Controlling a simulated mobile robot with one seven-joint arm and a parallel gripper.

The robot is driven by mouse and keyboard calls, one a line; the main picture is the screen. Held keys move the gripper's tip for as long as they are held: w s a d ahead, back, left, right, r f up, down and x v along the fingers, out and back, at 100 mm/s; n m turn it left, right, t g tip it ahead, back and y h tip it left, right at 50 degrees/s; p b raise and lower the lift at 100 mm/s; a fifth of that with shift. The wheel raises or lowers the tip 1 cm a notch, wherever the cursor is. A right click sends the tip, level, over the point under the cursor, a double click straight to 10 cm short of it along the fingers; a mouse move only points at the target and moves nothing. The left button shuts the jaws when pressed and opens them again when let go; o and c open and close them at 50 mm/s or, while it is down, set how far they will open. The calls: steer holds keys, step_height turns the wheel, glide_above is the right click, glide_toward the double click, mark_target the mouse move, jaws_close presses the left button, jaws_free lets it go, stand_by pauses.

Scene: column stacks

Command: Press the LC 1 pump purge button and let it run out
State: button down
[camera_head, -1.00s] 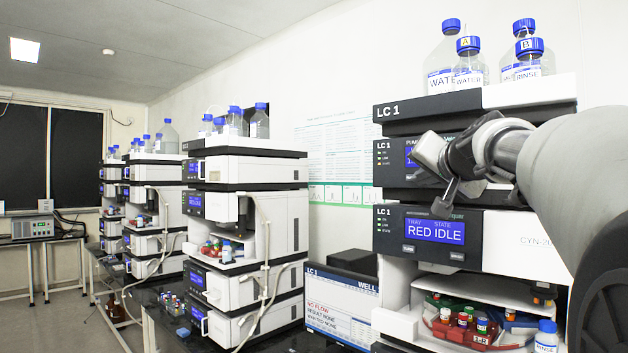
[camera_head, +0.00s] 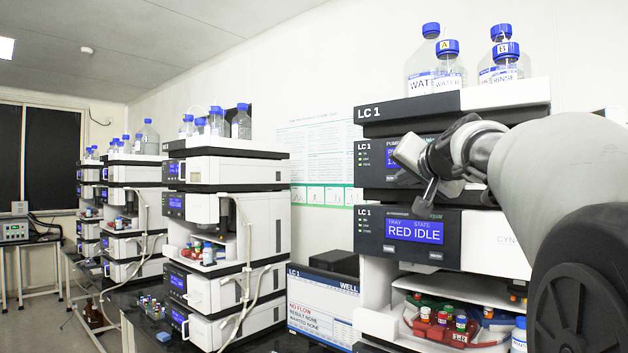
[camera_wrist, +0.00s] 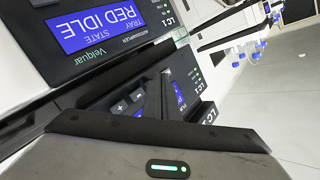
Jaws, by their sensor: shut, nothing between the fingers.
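The LC 1 stack stands at the right in the head view, with a dark pump panel (camera_head: 364,152) above the autosampler panel (camera_head: 375,237). The pump's blue display is mostly hidden behind my gripper (camera_head: 424,168), which is in front of that panel. In the wrist view the pump panel (camera_wrist: 205,88) appears upside down, with plus and minus buttons (camera_wrist: 130,102) beside my gripper's dark fingers (camera_wrist: 154,100). The fingers are together and empty, very close to the panel. I cannot tell whether they touch it. The purge button cannot be made out.
Bottles of water and rinse (camera_head: 447,70) stand on top of the LC 1 stack. A monitor (camera_head: 322,305) showing NO FLOW stands to its left. The autosampler display reads RED IDLE, with vials (camera_head: 442,318) in the open bay below. More stacks (camera_head: 235,165) line the bench leftward.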

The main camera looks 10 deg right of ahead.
stand_by(0.5)
steer(key=shift+s+a, duration=0.5)
steer(key=shift+a, duration=0.1)
steer(key=shift+s+a+r, duration=0.1)
steer(key=shift+s+a, duration=0.7)
steer(key=shift+a, duration=0.25)
steer(key=shift+s+a+r, duration=0.1)
steer(key=shift+s+a, duration=0.7)
steer(key=shift+a, duration=0.25)
steer(key=shift+d, duration=0.1)
